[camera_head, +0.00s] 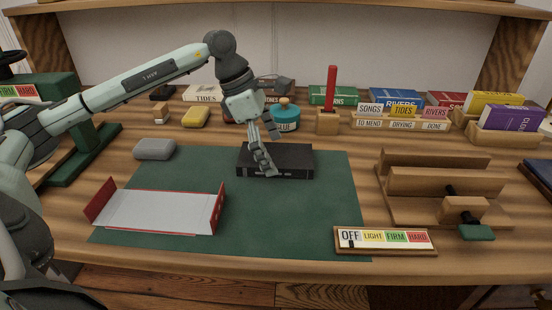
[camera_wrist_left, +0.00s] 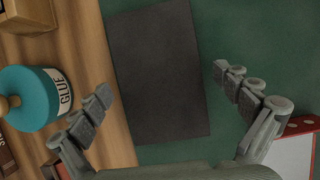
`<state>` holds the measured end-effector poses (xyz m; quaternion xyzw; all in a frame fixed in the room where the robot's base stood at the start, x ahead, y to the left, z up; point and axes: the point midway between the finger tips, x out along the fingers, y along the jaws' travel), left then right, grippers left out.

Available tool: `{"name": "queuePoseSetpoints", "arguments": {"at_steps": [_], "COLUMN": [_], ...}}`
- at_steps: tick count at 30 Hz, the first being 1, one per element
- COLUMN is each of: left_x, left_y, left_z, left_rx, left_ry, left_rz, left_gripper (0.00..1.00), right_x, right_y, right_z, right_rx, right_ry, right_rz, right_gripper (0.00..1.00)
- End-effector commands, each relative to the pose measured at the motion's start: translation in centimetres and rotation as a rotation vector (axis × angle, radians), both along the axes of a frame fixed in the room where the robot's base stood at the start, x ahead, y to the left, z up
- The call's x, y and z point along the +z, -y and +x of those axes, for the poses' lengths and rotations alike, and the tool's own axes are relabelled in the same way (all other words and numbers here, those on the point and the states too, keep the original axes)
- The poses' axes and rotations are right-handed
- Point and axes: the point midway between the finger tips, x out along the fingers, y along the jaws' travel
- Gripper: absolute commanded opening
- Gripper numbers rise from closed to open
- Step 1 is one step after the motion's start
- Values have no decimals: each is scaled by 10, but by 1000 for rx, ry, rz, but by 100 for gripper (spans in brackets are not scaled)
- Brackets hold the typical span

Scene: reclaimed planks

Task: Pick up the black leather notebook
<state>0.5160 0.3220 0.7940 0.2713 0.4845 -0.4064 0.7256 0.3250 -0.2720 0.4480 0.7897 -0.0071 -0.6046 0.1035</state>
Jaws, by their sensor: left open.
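The black leather notebook (camera_head: 296,161) lies flat at the back edge of the green mat. It also shows as a dark rectangle in the left wrist view (camera_wrist_left: 160,75). My left gripper (camera_head: 264,155) is at the notebook, pointing down, and hides part of its left half in the head view. In the left wrist view the fingers of my left gripper (camera_wrist_left: 163,80) are spread, one on each side of the notebook, with nothing held. I cannot tell whether they touch it. My right gripper is not in view.
A teal glue pot (camera_head: 286,118) stands just behind the notebook. A grey-and-red tray-like cover (camera_head: 160,211) lies on the green mat (camera_head: 290,220) at front left. A grey block (camera_head: 155,149) is left, a wooden press (camera_head: 445,183) right, and a label strip (camera_head: 385,241) in front.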

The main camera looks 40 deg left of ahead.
Motion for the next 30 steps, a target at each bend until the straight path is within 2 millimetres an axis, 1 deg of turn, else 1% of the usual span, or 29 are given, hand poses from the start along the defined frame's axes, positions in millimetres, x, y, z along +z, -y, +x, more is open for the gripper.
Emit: {"name": "queuePoseSetpoints", "arguments": {"at_steps": [3, 16, 25, 28, 30], "left_x": [0, 0, 3, 9, 17], "left_y": [0, -1, 0, 0, 0], "left_z": [0, 0, 0, 1, 1], "left_rx": [0, 0, 1, 0, 0], "left_ry": [0, -1, 2, 4, 5], "left_rz": [0, 1, 0, 0, 1], "left_gripper": [99, 45, 44, 44, 44], "right_x": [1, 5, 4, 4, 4], "right_y": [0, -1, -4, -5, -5], "right_z": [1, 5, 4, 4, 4], "right_rx": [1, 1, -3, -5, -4], "right_ry": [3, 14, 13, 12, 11], "right_rz": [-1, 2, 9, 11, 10], "right_gripper": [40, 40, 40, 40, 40]}}
